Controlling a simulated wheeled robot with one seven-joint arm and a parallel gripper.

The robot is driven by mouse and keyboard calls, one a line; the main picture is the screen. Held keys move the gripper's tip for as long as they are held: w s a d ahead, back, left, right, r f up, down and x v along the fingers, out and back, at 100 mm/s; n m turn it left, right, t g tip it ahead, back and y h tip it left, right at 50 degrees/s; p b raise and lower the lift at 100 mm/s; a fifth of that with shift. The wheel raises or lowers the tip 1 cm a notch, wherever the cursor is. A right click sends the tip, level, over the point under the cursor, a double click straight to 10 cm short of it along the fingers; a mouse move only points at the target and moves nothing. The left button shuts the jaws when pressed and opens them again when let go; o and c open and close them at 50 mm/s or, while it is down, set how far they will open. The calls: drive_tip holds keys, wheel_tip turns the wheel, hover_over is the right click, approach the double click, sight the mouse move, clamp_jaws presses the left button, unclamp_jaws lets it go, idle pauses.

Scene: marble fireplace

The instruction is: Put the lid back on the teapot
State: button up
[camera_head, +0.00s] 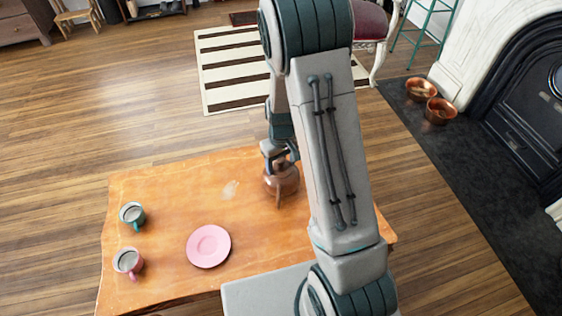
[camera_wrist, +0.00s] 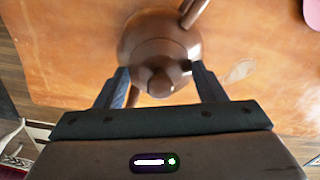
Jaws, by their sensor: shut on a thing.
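The brown teapot (camera_head: 284,186) stands on the wooden table, partly hidden behind my arm. In the wrist view its rounded body (camera_wrist: 135,38) shows, with its spout or handle (camera_wrist: 194,12) at the top. The brown lid (camera_wrist: 160,68), with a round knob facing the camera, is between my fingers and lines up roughly over the teapot. My gripper (camera_wrist: 161,84) is shut on the lid, one finger on each side. In the head view my gripper (camera_head: 277,157) is just above the teapot. I cannot tell whether the lid touches the teapot's rim.
On the wooden table (camera_head: 160,190) are a pink plate (camera_head: 208,246), a teal mug (camera_head: 132,214) and a pink mug (camera_head: 128,261), all left of the teapot. Copper bowls (camera_head: 438,111) sit on the dark hearth at right. The table between the mugs and teapot is mostly clear.

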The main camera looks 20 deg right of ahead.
drive_tip(key=o, duration=1.3)
drive_tip(key=shift+r+p, duration=2.55)
drive_tip(key=shift+r, duration=0.95)
clamp_jaws()
drive_tip(key=shift+f, duration=0.2)
